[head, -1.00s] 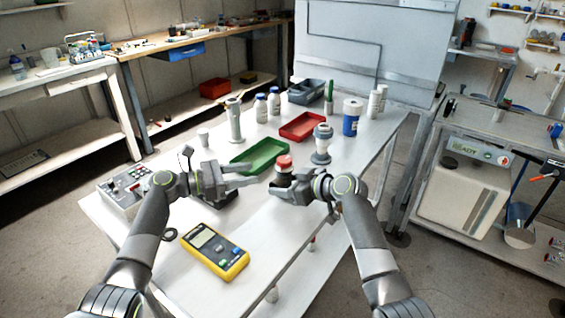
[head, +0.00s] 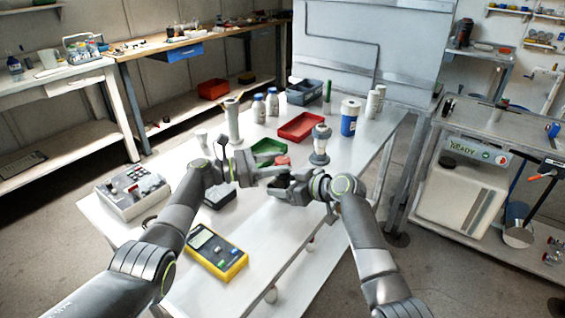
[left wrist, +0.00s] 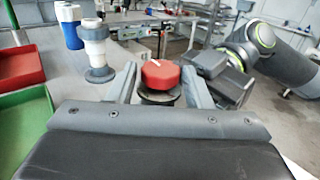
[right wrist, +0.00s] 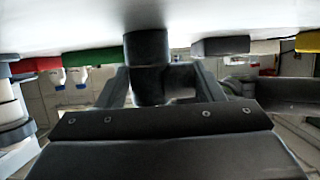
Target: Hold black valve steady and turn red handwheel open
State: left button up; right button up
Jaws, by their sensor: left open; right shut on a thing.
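The red handwheel (head: 282,160) sits on top of the black valve; in the left wrist view the red handwheel (left wrist: 161,74) is a round knob with a white mark. My left gripper (head: 279,176) is open, with its fingers on either side of the handwheel; whether they touch it I cannot tell. The black valve (right wrist: 147,48) is a dark cylinder, and my right gripper (right wrist: 160,84) is shut on it from the side, below the handwheel. In the head view the grippers mostly hide the valve.
A green tray (head: 262,148) and a red tray (head: 301,128) lie behind the grippers. A grey-white fitting (head: 320,145) stands close to the right. A yellow multimeter (head: 214,252) lies in front, and a control box (head: 133,192) stands left. Bare tabletop lies at front right.

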pick_arm(q)
jog(key=shift+x, duration=0.9)
jog(key=c, duration=0.7)
jog(key=shift+f+n+t, duration=0.15)
jog(key=shift+n+t, duration=0.15)
jog(key=shift+t, duration=0.4)
jog(key=shift+n+t+y, duration=0.9)
jog(key=shift+n+t, duration=0.4)
jog(key=shift+t, duration=0.3)
